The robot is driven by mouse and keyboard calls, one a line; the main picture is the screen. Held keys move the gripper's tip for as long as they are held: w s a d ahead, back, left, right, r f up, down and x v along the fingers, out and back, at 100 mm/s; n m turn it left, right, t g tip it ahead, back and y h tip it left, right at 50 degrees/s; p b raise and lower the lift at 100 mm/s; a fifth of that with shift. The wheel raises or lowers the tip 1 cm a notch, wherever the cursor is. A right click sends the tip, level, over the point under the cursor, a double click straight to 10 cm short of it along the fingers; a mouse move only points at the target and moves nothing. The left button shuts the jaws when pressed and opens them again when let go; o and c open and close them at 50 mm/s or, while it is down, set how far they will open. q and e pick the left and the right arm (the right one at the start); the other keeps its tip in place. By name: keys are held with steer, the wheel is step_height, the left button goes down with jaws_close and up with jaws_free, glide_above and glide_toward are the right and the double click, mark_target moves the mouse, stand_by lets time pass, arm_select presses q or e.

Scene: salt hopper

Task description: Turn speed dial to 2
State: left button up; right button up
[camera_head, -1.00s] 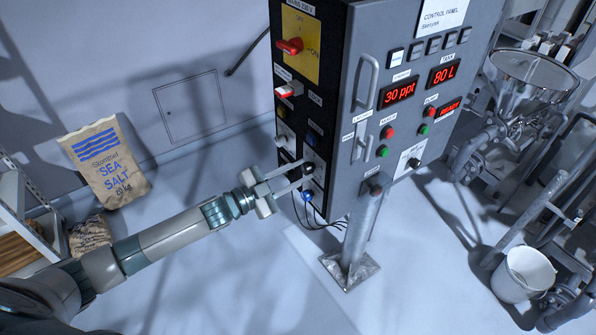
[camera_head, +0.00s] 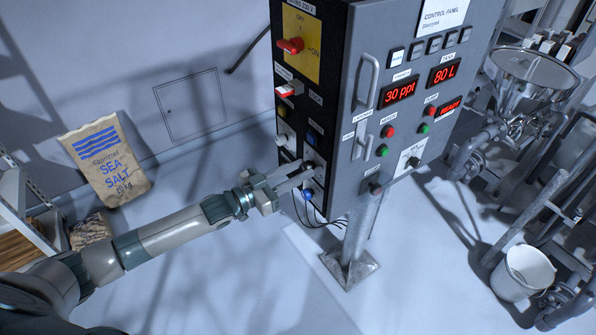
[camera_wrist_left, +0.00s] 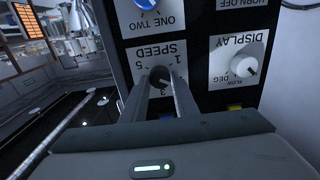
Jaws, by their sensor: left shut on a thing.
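My left gripper (camera_head: 305,167) reaches the lower side face of the control cabinet (camera_head: 338,185). Its two fingers are shut on the speed dial, a dark knob (camera_wrist_left: 160,75) on a white plate marked SPEED (camera_wrist_left: 158,50). In the left wrist view the plate appears upside down, with 1, 3 and 5 readable around the knob. The fingers cover part of the scale, and I cannot tell which number the pointer is at. My right gripper is not in view.
Beside the speed plate are a white DISPLAY knob (camera_wrist_left: 245,66) and a blue ONE/TWO knob (camera_wrist_left: 146,3). A red-handled switch (camera_head: 290,45) sits higher on the cabinet side. Cables (camera_head: 318,213) hang below. A sea salt bag (camera_head: 108,170) leans on the left wall.

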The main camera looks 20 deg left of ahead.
arm_select(q)
steer(key=o, duration=1.1)
steer(key=shift+c, duration=0.2)
steer(key=shift+s+a+f, duration=0.15)
steer(key=shift+s+a, duration=0.1)
steer(key=shift+s, duration=0.05)
steer(key=b+v, duration=0.6)
steer(key=v, duration=1)
steer(key=shift+s+a, duration=0.2)
steer(key=shift+s, duration=0.05)
